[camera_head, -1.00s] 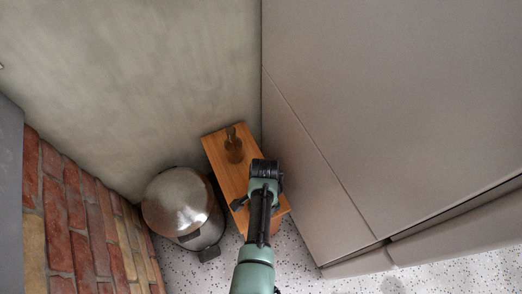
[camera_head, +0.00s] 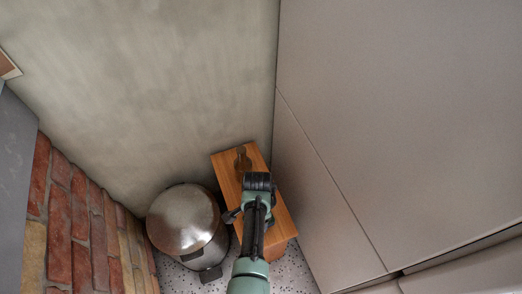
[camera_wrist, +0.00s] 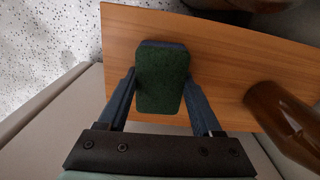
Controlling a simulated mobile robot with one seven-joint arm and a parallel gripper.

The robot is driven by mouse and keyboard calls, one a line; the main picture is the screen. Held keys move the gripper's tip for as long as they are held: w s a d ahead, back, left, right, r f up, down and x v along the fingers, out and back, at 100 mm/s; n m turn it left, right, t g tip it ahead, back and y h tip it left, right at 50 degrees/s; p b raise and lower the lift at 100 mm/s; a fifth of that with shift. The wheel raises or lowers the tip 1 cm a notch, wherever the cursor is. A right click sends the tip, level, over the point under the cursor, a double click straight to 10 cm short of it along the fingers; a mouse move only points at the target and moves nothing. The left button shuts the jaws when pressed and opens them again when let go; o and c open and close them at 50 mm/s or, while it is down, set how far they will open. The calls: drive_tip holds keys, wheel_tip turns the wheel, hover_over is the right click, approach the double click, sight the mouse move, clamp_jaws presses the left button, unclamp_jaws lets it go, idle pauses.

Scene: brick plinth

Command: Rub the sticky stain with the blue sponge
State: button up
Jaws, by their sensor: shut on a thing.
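The sponge (camera_wrist: 161,82) shows a dark green scouring face and a thin blue edge in the wrist view. My gripper (camera_wrist: 160,76) is shut on it, one finger on each side. The sponge is over the wooden top of a small stand (camera_wrist: 215,60); I cannot tell whether it touches the wood. In the head view, my arm covers part of the stand (camera_head: 226,172), and the sponge cannot be made out. No stain can be made out on the visible wood.
A brown bottle (camera_wrist: 285,120) is on the stand, right of my gripper in the wrist view; the head view shows it (camera_head: 242,160) near the wall. A metal bin (camera_head: 183,220) stands left. Brick (camera_head: 85,225) is further left; a large grey cabinet (camera_head: 400,120) is right.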

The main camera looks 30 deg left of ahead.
drive_tip(key=shift+w+a+b, duration=0.75)
drive_tip(key=shift+a+b, duration=0.15)
drive_tip(key=shift+b, duration=0.05)
drive_tip(key=shift+w+a, duration=0.2)
drive_tip(key=shift+a, duration=0.05)
drive_tip(key=w+a+b, duration=0.1)
drive_tip(key=a+b, duration=0.1)
drive_tip(key=b, duration=0.1)
drive_tip(key=shift+w+f, duration=0.2)
drive_tip(key=shift+w, duration=0.15)
drive_tip(key=shift+w+a+r+b, duration=0.1)
drive_tip(key=shift+w+a+b, duration=0.55)
drive_tip(key=shift+b, duration=0.25)
drive_tip(key=shift+w+a+r+b, duration=0.1)
drive_tip(key=shift+w+a+b, duration=0.3)
drive_tip(key=shift+a+b, duration=0.45)
drive_tip(key=shift+d+f, duration=0.1)
drive_tip(key=shift+s+d, duration=0.1)
